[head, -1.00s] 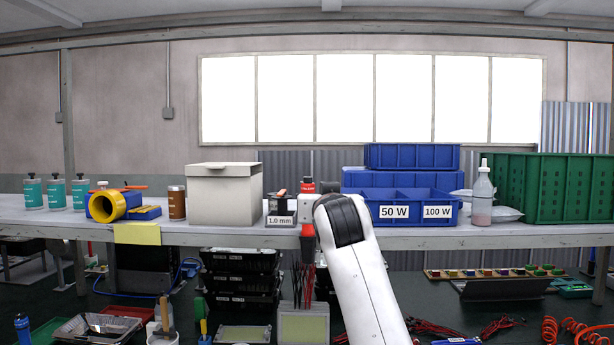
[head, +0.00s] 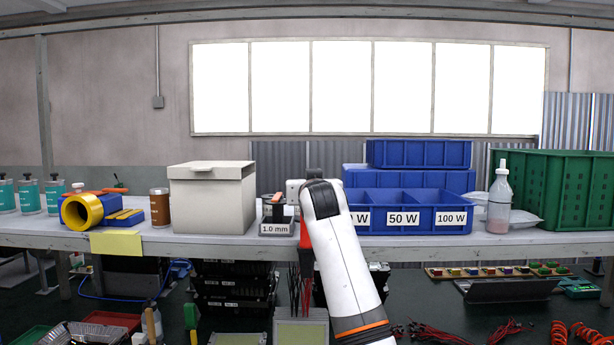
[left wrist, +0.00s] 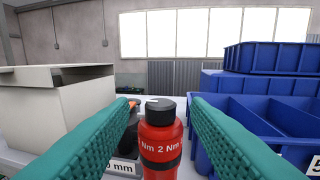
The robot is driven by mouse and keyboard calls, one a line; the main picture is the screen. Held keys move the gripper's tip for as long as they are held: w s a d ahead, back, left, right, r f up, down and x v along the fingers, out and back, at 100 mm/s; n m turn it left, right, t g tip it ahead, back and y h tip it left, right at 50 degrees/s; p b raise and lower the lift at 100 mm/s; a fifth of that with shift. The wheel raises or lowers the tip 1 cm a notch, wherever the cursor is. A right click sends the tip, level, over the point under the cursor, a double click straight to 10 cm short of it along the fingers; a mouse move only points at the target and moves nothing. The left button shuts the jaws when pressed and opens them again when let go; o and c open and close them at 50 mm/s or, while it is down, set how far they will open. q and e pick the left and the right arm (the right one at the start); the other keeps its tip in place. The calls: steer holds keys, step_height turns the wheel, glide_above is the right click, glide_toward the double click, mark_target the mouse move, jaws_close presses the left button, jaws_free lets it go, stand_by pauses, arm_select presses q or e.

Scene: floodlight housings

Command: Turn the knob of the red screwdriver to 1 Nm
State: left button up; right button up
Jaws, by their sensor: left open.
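The red screwdriver (left wrist: 162,145) stands upright in the left wrist view, with a black knob (left wrist: 160,110) on top. Its red body bears white markings, of which "Nm 2 Nm" is readable, above a black ring. My left gripper (left wrist: 167,101) is open, its two green ridged fingers on either side of the knob with gaps between. In the head view my left arm rises from the bottom to the shelf edge; its wrist hides the fingers and most of what is there. Which value is set cannot be told. My right gripper is not in view.
A beige lidded box (head: 211,197) stands close left, with a 1.0 mm label (head: 276,229) and small holder beside it. Blue bins (head: 420,222) stand close right.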

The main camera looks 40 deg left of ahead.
arm_select(q)
steer(key=shift+p+x, duration=0.35)
steer(key=shift+x, duration=0.9)
steer(key=shift+w+a, duration=0.25)
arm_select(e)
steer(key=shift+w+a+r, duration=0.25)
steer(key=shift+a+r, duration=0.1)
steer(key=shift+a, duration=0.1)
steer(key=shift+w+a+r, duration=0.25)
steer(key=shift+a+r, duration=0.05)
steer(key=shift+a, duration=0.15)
